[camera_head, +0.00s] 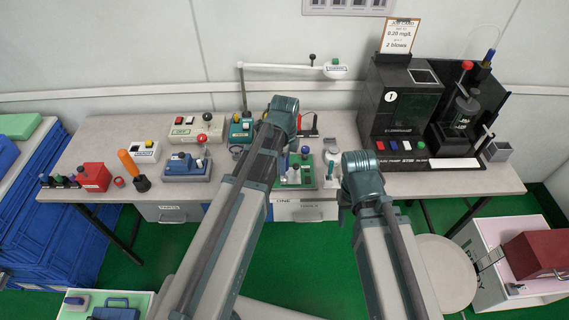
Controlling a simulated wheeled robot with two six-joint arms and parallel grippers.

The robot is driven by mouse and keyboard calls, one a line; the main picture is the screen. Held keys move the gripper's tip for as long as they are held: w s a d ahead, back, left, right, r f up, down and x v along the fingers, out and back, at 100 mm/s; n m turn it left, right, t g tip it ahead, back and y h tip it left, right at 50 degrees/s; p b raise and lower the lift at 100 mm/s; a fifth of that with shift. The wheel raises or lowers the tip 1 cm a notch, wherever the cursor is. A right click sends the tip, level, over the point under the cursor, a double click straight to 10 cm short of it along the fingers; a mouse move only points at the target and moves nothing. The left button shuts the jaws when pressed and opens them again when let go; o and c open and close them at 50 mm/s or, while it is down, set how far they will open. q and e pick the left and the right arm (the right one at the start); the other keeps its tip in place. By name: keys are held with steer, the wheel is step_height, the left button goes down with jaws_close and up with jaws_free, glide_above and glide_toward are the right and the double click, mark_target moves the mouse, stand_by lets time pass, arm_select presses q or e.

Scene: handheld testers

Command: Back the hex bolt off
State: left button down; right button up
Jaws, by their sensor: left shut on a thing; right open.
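I cannot make out the hex bolt in the head view. My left arm reaches up to the middle of the bench, with its teal wrist (283,114) over the area beside a teal device (241,129). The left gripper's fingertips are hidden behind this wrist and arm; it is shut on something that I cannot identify. My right gripper (344,214) is open and hangs at the bench's front edge, right of a green board (294,178) with several small parts on it.
The bench (90,154) holds a red box (94,177), an orange-handled tool (128,163), a blue device (187,168), a beige device (196,129) and a white box (145,152). A black machine (398,108) stands at right. A white swing arm (290,67) spans the back.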

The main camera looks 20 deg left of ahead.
arm_select(q)
steer(key=n, duration=0.6)
stand_by(0.3)
steer(key=n, duration=0.6)
stand_by(0.4)
steer(key=n, duration=0.6)
steer(key=shift+w, duration=0.1)
steer(key=n, duration=0.6)
steer(key=shift+a, duration=0.1)
